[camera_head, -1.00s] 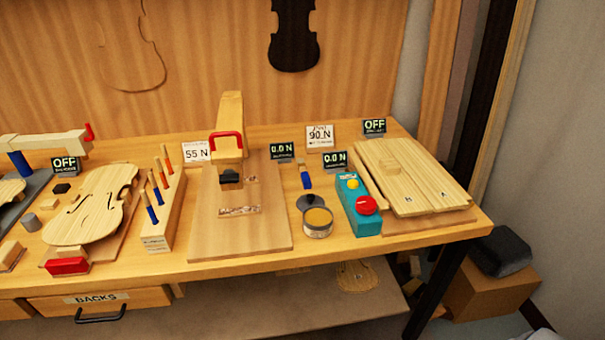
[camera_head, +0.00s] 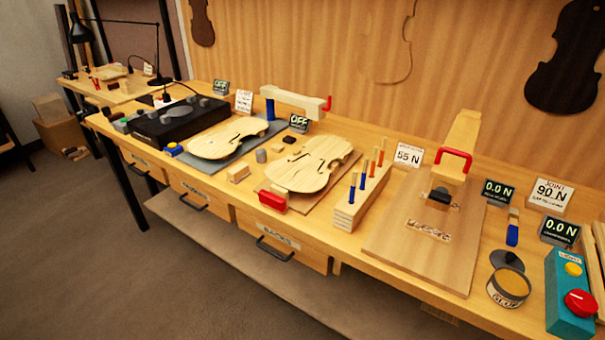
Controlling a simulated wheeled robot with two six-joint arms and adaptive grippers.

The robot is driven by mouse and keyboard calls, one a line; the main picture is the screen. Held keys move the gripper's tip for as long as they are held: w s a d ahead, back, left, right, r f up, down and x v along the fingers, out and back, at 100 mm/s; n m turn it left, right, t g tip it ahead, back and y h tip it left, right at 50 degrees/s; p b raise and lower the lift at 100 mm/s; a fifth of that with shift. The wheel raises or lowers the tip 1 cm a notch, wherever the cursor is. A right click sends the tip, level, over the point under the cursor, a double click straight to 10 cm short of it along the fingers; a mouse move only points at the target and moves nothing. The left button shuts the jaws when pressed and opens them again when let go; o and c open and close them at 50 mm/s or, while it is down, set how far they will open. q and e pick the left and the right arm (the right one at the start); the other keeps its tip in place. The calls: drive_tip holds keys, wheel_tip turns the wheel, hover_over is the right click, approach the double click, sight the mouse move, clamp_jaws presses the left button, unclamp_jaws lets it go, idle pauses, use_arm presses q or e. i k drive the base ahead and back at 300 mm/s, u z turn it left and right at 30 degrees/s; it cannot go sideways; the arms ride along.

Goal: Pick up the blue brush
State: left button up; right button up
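The blue brush (camera_head: 513,229) lies on the bench at the right, with its blue part toward the front and a lighter part behind. It is just behind the round tin's dark lid and right of the wide wooden board. Nothing covers it. Neither of my grippers shows in the head view.
An open tin (camera_head: 508,288), its dark lid (camera_head: 507,260) and a teal box with a red button (camera_head: 570,294) stand near the brush. A display (camera_head: 497,192) is behind it. A clamp board (camera_head: 420,245), tool rack (camera_head: 361,206) and violin plates (camera_head: 308,163) fill the bench leftward.

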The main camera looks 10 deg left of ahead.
sight(512, 229)
drive_tip(key=k, duration=0.55)
drive_tip(key=z, duration=0.9)
drive_tip(key=i, duration=0.7)
drive_tip(key=z, duration=0.05)
